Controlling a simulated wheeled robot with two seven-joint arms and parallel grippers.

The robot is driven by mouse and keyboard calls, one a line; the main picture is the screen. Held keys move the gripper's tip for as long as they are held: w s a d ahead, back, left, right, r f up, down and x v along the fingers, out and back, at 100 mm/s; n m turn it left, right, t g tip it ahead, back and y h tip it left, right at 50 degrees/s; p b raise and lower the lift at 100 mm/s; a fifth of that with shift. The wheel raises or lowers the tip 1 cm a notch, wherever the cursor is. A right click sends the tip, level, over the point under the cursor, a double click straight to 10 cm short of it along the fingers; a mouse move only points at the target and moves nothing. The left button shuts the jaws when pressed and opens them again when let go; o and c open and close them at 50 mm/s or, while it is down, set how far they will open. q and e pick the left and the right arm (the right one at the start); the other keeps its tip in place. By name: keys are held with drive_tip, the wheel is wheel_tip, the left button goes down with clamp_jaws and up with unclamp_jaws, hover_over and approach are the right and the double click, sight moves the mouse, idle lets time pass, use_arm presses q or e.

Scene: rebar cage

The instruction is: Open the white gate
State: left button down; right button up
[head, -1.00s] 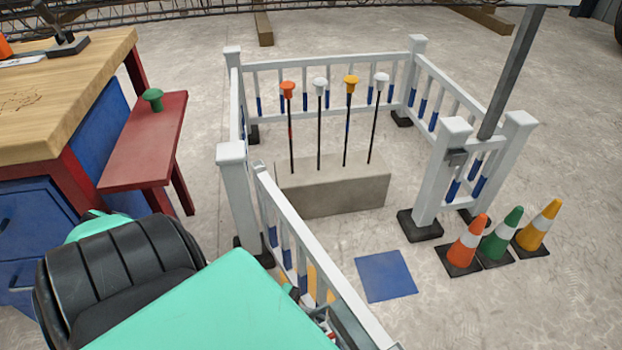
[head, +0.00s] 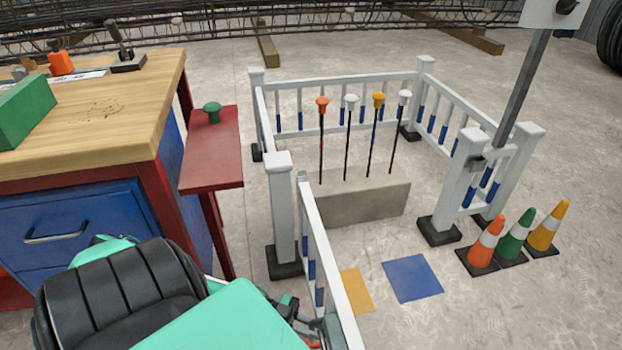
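The white gate (head: 325,258) is a low railing with blue-ended bars. It hangs from the white post (head: 281,205) at the near left of the fence and stands swung out toward me, apart from the latch post (head: 455,185) on the right. The front opening between these posts is clear. My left arm, teal and black, comes in from the lower left. The end of it, with my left gripper (head: 314,334), is low at the gate's left side, mostly hidden by the arm and cut by the frame. I cannot tell whether its fingers hold the gate. My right gripper is not in view.
Inside the fence, a concrete block (head: 362,202) bears rods with coloured caps. Yellow (head: 356,290) and blue (head: 412,278) squares lie on the floor. Several cones (head: 484,245) stand at right. A workbench (head: 95,100) and red side shelf (head: 210,150) stand at left.

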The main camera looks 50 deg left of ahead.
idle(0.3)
use_arm(q)
drive_tip(key=c, duration=1.5)
unclamp_jaws()
drive_tip(key=shift+p+v, duration=0.65)
drive_tip(key=shift+v, duration=3.15)
